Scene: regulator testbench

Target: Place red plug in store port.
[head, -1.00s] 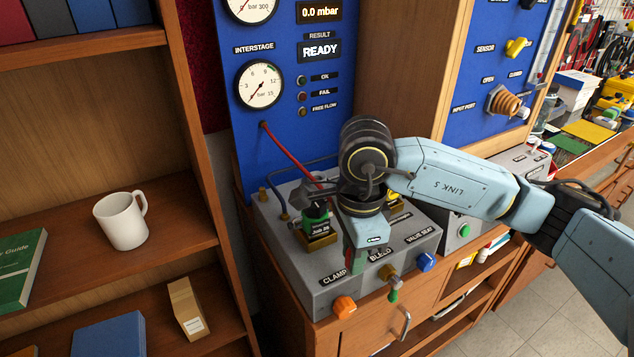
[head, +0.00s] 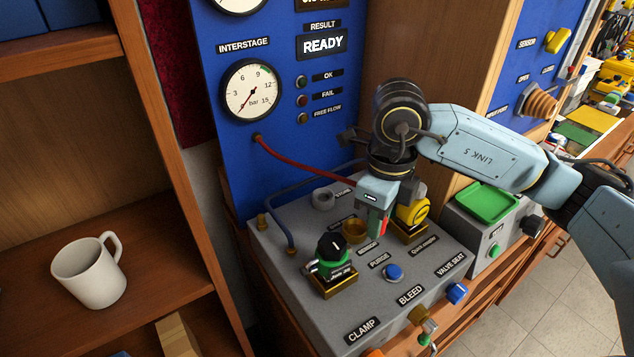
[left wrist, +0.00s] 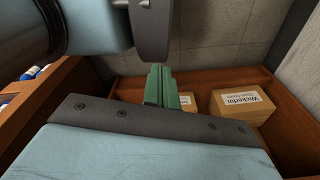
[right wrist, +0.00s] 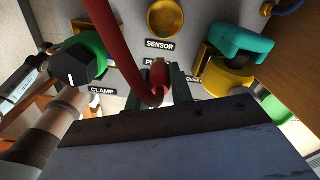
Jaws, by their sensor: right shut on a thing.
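The red plug (head: 384,228) is between the fingers of my right gripper (head: 377,224), above the grey bench top. It also shows in the right wrist view (right wrist: 158,76), with its red hose (right wrist: 117,45) looping over it; the hose (head: 300,168) runs to the blue panel. The store port (head: 323,198) is a grey ring at the back of the bench top, left of and behind my right gripper. The brass sensor port (head: 355,229) is just left of the gripper and looks empty. My left gripper (left wrist: 162,88) shows only in its wrist view, fingers together and empty.
A black-and-green regulator (head: 332,262) stands in a brass clamp at front left. A yellow part (head: 413,210) stands close right of my right gripper. A blue button (head: 393,272) is in front. A blue-grey pipe (head: 285,205) bends along the bench's left side.

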